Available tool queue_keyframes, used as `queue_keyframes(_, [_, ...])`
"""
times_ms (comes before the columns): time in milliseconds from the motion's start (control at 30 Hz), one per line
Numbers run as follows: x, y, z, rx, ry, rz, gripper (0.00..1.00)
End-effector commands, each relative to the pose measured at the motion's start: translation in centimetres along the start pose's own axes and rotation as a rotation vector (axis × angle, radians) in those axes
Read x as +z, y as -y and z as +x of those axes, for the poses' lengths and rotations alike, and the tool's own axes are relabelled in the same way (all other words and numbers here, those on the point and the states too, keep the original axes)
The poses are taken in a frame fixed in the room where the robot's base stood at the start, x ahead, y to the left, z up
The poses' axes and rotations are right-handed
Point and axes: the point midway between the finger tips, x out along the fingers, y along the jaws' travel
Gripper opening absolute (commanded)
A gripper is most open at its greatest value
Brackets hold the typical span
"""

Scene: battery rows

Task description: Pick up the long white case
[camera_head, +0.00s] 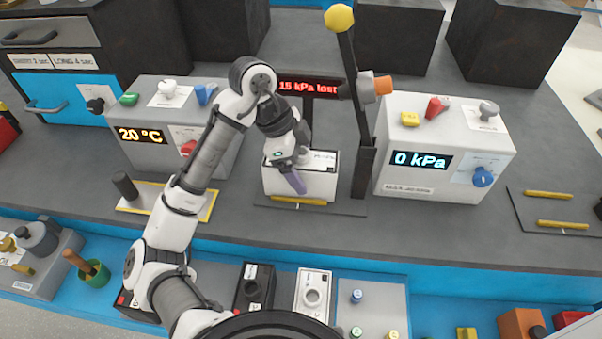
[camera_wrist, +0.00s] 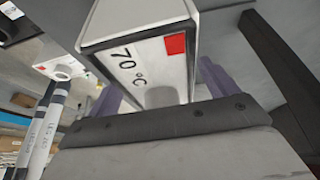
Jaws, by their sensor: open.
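A white case (camera_head: 271,183) with a dark-edged top stands on a dark mat in the middle of the counter. In the wrist view a white case (camera_wrist: 118,25) fills the upper middle, with a "70 °C" label and a red square. My gripper (camera_head: 293,178) is over the counter case, one purple finger in front of its near face. In the wrist view my gripper (camera_wrist: 158,88) is open, with a purple finger on either side of the labelled case. Whether the fingers touch it is unclear. Another white case (camera_head: 313,292) with a round top fitting lies at the front.
A dark post (camera_head: 362,150) with a yellow ball stands close right of the counter case. The 20 °C box (camera_head: 140,150) is left and the 0 kPa box (camera_head: 420,185) right. A yellow bar (camera_head: 299,201) lies before the case.

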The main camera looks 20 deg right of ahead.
Motion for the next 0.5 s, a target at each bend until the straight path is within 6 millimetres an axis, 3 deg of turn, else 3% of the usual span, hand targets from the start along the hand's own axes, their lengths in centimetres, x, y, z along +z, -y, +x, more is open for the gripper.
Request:
queue_keyframes(267, [0.02, 0.00, 0.05, 0.000, 0.000, 0.000, 0.85])
queue_keyframes(500, [0.03, 0.00, 0.04, 0.000, 0.000, 0.000, 0.55])
